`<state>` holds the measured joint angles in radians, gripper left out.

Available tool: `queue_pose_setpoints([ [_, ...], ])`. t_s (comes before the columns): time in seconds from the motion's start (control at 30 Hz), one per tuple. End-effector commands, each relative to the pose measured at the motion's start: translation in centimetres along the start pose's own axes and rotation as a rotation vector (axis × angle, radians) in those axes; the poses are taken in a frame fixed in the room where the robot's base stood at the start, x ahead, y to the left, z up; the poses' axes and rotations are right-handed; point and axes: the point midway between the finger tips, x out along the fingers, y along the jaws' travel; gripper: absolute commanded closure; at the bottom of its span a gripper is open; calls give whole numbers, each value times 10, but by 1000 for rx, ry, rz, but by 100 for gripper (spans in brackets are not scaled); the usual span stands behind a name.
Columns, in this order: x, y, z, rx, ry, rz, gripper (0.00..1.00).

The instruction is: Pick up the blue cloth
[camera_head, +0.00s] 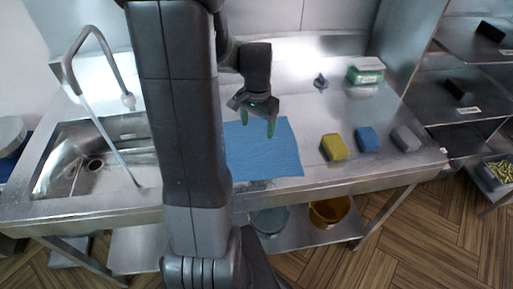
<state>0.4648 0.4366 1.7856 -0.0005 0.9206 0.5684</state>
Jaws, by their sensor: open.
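The blue cloth (263,154) lies flat and spread out on the steel counter, in the middle of the head view. Its left part is hidden behind my arm. My gripper (257,126) is open and empty, its green-tipped fingers pointing down over the upper part of the cloth. I cannot tell how high above the cloth the fingertips are.
A yellow sponge (333,147), a blue sponge (368,139) and a grey block (406,138) sit to the right on the steel counter (350,175). A green-and-white container (366,72) stands behind them. A sink (95,160) with a tall faucet (100,85) is at left.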

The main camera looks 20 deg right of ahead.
Motion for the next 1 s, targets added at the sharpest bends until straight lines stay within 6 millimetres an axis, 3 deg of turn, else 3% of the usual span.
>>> queue_pose_setpoints([
  [0.1, 25, 0, 0, 0, 0, 0, 27],
  [0.4, 62, 0, 0, -1, 0, -1, 27],
  [0.8, 67, 0, 0, 0, -1, -1, 27],
  [1.0, 67, 0, 1, 0, -1, 0, 47],
])
